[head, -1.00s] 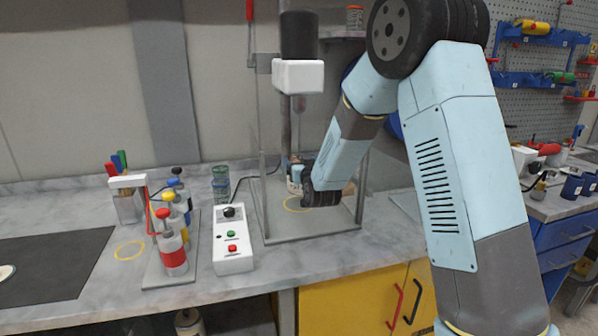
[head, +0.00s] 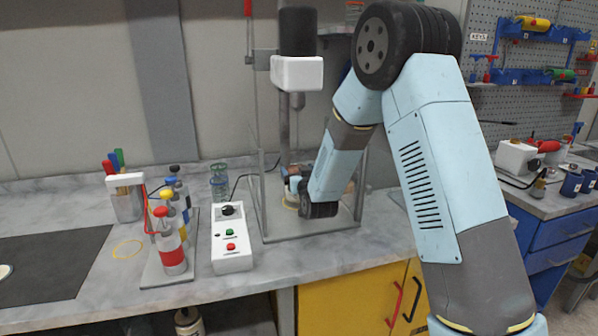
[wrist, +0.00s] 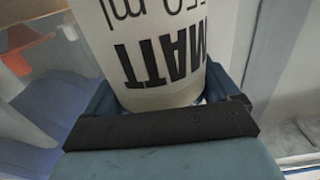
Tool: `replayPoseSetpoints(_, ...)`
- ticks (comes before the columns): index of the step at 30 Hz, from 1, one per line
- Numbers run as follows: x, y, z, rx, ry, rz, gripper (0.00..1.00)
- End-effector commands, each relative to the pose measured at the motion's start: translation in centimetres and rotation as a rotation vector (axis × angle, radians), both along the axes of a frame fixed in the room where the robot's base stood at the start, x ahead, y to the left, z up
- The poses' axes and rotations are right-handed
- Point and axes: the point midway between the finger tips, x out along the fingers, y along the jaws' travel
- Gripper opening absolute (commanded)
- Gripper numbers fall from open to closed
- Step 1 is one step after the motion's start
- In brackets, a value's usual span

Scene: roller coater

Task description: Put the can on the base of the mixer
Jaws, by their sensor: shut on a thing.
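The mixer has a white head (head: 297,73) on an upright post and a flat grey base (head: 275,228) on the bench, with a yellow ring marked on it. The white can (wrist: 150,45) fills the upper wrist view, with black lettering including "MATT". My gripper (wrist: 165,108) is shut on the can, across its end in that view. In the head view, the can (head: 292,186) and my gripper (head: 296,193) are over the base near the ring, below the mixer head. My wrist hides part of both, and I cannot tell whether the can touches the base.
A white control box (head: 232,243) with red and green buttons stands left of the base. A clear panel and frame surround the mixer.

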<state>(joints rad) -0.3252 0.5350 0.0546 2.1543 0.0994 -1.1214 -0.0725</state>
Motion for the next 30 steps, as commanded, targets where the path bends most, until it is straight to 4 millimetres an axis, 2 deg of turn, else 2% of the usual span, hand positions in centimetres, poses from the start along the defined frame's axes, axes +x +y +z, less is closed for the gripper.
replayPoseSetpoints(6, 0.0, -0.1, -0.2, 0.001, -0.003, -0.001, 0.13)
replayPoseSetpoints(7, 0.0, -0.1, -0.3, 0.000, -0.001, -0.001, 0.91)
replayPoseSetpoints(9, 0.0, -0.1, -0.3, 0.000, -0.001, -0.002, 0.97)
replayPoseSetpoints(10, 0.0, -0.1, -0.3, 0.000, -0.001, -0.002, 1.00)
replayPoseSetpoints(18, 0.1, -0.2, -0.1, 0.000, -0.001, -0.003, 1.00)
replayPoseSetpoints(23, 0.0, -0.2, 1.3, 0.001, -0.004, -0.003, 1.00)
replayPoseSetpoints(30, -4.5, -1.6, 1.0, 0.000, 0.000, -0.003, 1.00)
